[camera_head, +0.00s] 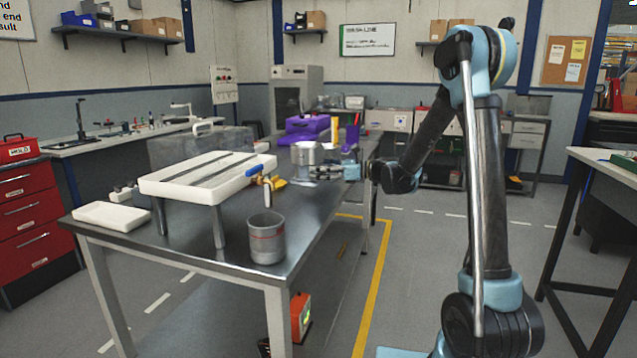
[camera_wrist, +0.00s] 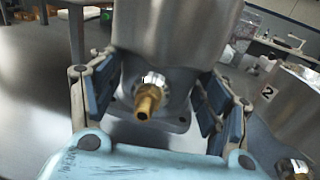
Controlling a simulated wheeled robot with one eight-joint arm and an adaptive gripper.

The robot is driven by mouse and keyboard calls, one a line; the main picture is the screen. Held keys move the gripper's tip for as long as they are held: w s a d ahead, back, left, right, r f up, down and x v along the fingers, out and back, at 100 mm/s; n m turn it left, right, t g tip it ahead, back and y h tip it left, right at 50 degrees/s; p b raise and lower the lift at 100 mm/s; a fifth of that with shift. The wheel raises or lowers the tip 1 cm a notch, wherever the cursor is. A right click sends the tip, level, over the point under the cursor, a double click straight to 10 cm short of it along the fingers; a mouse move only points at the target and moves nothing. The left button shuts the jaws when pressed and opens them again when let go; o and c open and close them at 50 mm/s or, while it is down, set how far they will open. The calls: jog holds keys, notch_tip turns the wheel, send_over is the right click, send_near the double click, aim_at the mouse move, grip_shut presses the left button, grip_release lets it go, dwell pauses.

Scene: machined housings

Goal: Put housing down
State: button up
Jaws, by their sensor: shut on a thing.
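The metal housing (camera_head: 304,153) is held by my gripper (camera_head: 318,173) at the right side of the steel workbench (camera_head: 330,205). In the wrist view the housing (camera_wrist: 170,40) is a grey cylinder with a squared flange and a brass fitting (camera_wrist: 148,100) facing the camera. The gripper's dark finger pads (camera_wrist: 150,98) close on it from left and right. The housing looks upright and close to the bench top; I cannot tell whether it touches it. Its upper end is cut off in the wrist view.
A grey cylindrical can (camera_head: 267,240) stands at the bench's near end. A white raised platform (camera_head: 205,178), a white tray (camera_head: 110,215) and a purple object (camera_head: 307,128) are on the bench.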

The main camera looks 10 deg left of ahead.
jog(key=shift+f, duration=2)
jog(key=o, duration=2)
jog(key=shift+f, duration=0.1)
jog(key=shift+o, duration=0.2)
jog(key=d, duration=1.2)
jog(key=s+d+f+n+t+h, duration=0.1)
jog(key=s+d+f+n+h, duration=0.3)
jog(key=s+d, duration=0.7)
jog(key=s+d+f+n+t+h, duration=0.1)
jog(key=s+d+f+n+h, duration=0.4)
jog(key=s+d, duration=0.5)
jog(key=s+d+f+n+t+h, duration=0.1)
jog(key=s+d+f+n+h, duration=0.3)
jog(key=s+d+n+h, duration=0.4)
jog(key=s+d, duration=0.3)
jog(key=d, duration=0.1)
jog(key=shift+s+d+f+t+h, duration=0.15)
jog(key=shift+s+f+t+h, duration=0.15)
jog(key=shift+t, duration=0.1)
